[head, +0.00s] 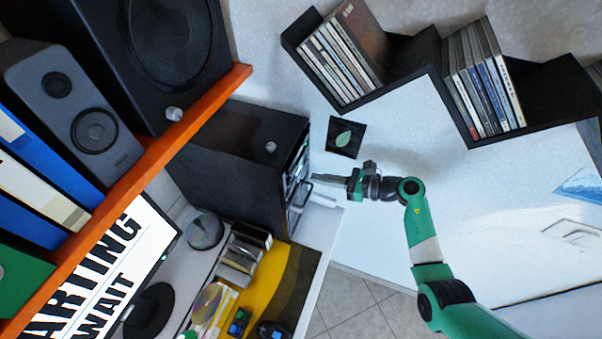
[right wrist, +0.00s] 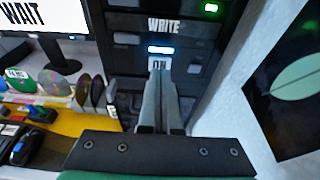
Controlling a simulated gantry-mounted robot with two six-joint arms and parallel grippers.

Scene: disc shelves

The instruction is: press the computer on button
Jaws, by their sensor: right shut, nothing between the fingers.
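The black computer tower (head: 235,150) stands on the desk, with its front panel facing right in the head view. In the right wrist view its front (right wrist: 125,60) carries a "WRITE" label, a lit blue-white bar (right wrist: 160,50) and, just below, a button lettered "ON" (right wrist: 160,62), partly covered by my fingertips. My right gripper (head: 314,178) is shut and empty, its tips at the tower's front; it also shows in the right wrist view (right wrist: 163,76). I cannot tell whether the tips touch the button. The monitor (head: 100,270) shows large text including "ARTING" and "WAIT". My left gripper is not in view.
An orange shelf (head: 170,150) with speakers and binders runs above the desk. Discs (head: 206,230), a disc rack (head: 243,250) and a yellow mat (head: 270,280) lie below the tower. Black wall shelves (head: 415,50) hold disc cases. Open room lies right of the tower.

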